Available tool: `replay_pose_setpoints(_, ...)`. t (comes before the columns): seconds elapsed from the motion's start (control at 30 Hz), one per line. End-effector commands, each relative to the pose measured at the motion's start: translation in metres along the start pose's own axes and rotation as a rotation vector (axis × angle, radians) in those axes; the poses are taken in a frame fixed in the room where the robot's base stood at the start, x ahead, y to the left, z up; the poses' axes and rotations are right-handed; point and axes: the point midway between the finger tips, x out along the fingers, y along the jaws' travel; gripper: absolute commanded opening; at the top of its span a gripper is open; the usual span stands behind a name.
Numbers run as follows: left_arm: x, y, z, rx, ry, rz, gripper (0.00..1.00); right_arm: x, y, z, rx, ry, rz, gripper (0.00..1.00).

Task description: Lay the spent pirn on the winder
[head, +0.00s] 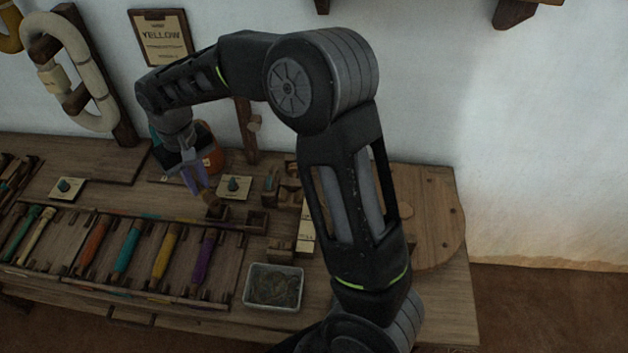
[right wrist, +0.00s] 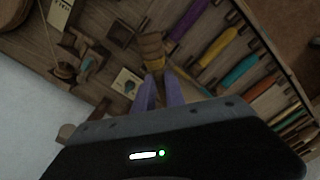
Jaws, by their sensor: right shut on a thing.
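My right gripper (head: 193,180) hangs over the bench behind the rack, its purple fingers pointing down. In the right wrist view, the fingers (right wrist: 162,92) are shut on a tan-wound pirn (right wrist: 151,48) with a dark brown end. In the head view only a small brown part of the pirn (head: 210,198) shows below the fingertips, near small wooden blocks. I cannot tell whether it touches them. What looks like the winder, with a large wooden disc (head: 440,215), stands at the right end of the bench, partly behind my arm. My left gripper is not in view.
A rack (head: 65,250) of several coloured pirns lies in front, with a purple pirn (head: 203,257) at its right end. A metal tray (head: 273,287) stands near the front edge. An orange pot (head: 212,158) stands behind the gripper. A YELLOW card (head: 161,38) hangs on the wall.

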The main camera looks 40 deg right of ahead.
Motion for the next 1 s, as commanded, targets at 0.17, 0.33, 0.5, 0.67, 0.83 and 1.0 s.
replay_pose_setpoints(0.17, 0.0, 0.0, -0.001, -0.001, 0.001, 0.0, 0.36, 0.0, 0.0, 0.0, 0.0, 0.0, 0.0, 0.0)
replay_pose_setpoints(0.33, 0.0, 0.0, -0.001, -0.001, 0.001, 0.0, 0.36, 0.0, 0.0, 0.0, -0.001, 0.0, 0.0, 0.0)
replay_pose_setpoints(0.5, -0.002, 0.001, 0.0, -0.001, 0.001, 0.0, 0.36, 0.0, 0.005, 0.002, -0.053, -0.002, -0.001, 0.0)
replay_pose_setpoints(0.67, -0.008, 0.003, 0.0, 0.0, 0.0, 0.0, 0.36, 0.003, 0.021, 0.009, -0.228, -0.007, -0.007, 0.0)
replay_pose_setpoints(0.83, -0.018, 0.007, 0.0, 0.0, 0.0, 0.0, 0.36, 0.007, 0.049, 0.023, -0.561, -0.011, -0.018, 0.0)
replay_pose_setpoints(1.0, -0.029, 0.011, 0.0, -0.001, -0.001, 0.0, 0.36, 0.013, 0.08, 0.043, -0.981, -0.009, -0.032, 0.0)
